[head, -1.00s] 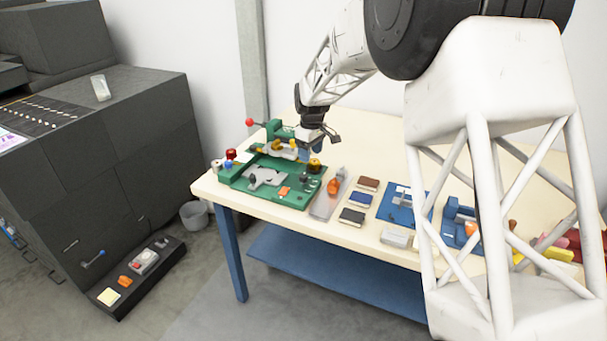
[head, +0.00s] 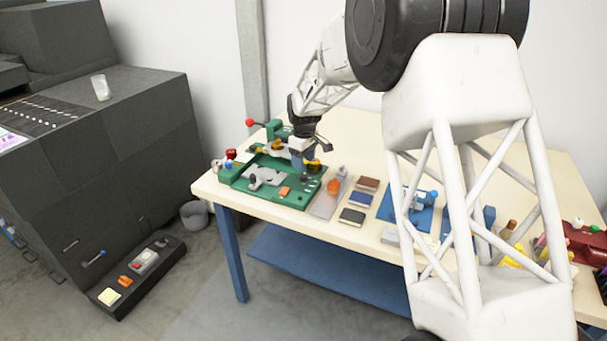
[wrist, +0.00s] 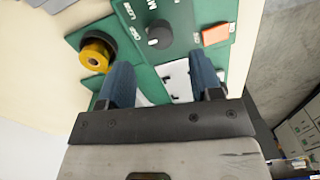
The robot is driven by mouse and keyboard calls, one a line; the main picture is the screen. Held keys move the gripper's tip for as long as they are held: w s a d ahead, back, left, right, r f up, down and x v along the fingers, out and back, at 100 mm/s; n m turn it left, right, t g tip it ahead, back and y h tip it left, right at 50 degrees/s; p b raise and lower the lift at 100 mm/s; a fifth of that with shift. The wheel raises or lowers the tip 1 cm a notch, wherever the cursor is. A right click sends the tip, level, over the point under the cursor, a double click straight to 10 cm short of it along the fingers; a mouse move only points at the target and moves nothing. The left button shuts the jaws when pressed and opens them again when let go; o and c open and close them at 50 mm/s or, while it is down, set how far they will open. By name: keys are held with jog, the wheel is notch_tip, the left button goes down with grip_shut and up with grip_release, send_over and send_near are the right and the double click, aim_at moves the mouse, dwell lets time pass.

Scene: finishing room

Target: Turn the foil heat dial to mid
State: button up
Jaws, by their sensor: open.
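The foil heat dial is a round black knob (wrist: 158,38) with a white mark on its lower-left side in the wrist view. It sits on the green plate of the foil press (wrist: 182,20), with white lettering beside it, including "LOW". The lettering is rotated and partly cut off. In the head view the green press (head: 243,183) stands at the table's left end, with the dial (head: 304,178) near its front right. My gripper (wrist: 161,72) is open and empty, its two blue fingers apart. The dial lies beyond the fingertips, not between them. In the head view my gripper (head: 299,160) is over the press.
A yellow foil roll (wrist: 95,55) stands left of my fingers in the wrist view. An orange block (wrist: 216,35) lies right of the dial. Grey plate, coloured blocks and a blue fixture (head: 408,213) occupy the table (head: 365,138) right of the press.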

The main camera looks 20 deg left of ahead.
aim_at(303, 175)
jog(key=shift+f, duration=2.9)
jog(key=shift+c, duration=0.4)
jog(key=c, duration=0.8)
jog(key=shift+c, duration=0.2)
